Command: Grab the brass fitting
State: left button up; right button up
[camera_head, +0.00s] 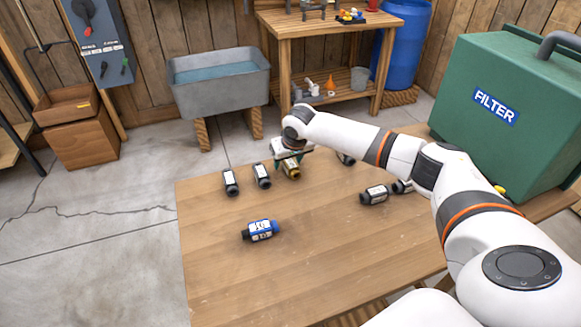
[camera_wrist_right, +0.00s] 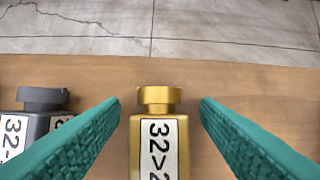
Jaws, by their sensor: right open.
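The brass fitting (camera_wrist_right: 159,125) is gold with a white label reading "32>2", the rest cut off. In the right wrist view it lies between the two teal fingers of my right gripper (camera_wrist_right: 159,105), with a gap on each side. In the head view the brass fitting (camera_head: 291,172) shows at the far edge of the wooden table (camera_head: 230,290), partly hidden under my right gripper (camera_head: 288,160). My right gripper is open around it. My left gripper is not in view.
Two dark fittings (camera_head: 231,183) (camera_head: 262,176) stand left of the brass one; a grey fitting (camera_wrist_right: 38,115) is close beside the left finger. A blue fitting (camera_head: 260,230) lies nearer. More dark fittings (camera_head: 374,194) lie right. A green filter box (camera_head: 480,130) stands at right. The table's front left is clear.

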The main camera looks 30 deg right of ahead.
jog(key=c, duration=1.1)
jog(key=shift+r, duration=0.1)
jog(key=shift+r, duration=0.1)
